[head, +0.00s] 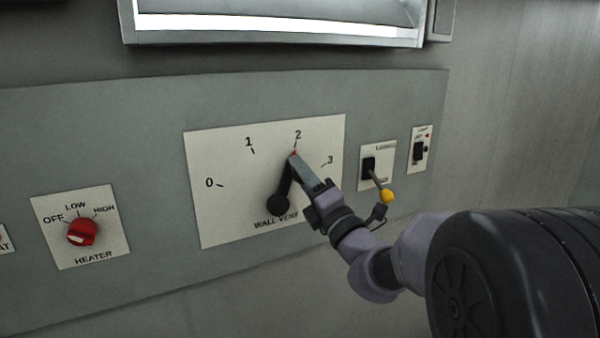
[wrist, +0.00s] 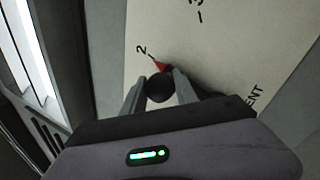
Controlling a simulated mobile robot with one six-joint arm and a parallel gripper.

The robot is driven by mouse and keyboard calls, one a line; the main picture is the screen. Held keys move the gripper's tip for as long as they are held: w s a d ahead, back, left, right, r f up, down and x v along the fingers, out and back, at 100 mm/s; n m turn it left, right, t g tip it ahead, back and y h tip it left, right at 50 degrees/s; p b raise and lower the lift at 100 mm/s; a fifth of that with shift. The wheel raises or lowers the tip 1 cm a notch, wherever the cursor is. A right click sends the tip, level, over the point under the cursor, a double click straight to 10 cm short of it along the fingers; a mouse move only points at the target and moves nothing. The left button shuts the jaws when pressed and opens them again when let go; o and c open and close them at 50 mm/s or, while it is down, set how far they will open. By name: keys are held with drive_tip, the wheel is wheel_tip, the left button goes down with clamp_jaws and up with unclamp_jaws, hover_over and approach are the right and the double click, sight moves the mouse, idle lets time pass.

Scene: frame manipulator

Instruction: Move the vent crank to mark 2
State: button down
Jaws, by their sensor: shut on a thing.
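The wall vent plate (head: 225,160) is white with marks 0, 1, 2 and 3. Its black crank (head: 284,188) points up, with its red tip (head: 294,153) just below mark 2 (head: 297,137). My gripper (head: 297,160) is shut on the crank's knob near that tip. In the wrist view the round black knob (wrist: 160,88) sits between my two fingers (wrist: 157,90), and the red tip (wrist: 160,66) points at the tick by the 2 (wrist: 142,50). My fingers partly hide the crank arm.
A red heater knob (head: 82,232) is on the left of the panel. A switch with a yellow-tipped lever (head: 387,196) stands close to my wrist on the right. Another black switch (head: 418,151) is farther right. A window frame (head: 280,28) is above.

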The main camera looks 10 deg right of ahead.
drive_tip(key=shift+f, duration=0.15)
drive_tip(key=c, duration=1)
unclamp_jaws()
drive_tip(key=shift+o, duration=0.2)
drive_tip(key=b+v, duration=0.5)
drive_tip(key=v, duration=1.2)
drive_tip(key=shift+s, duration=0.25)
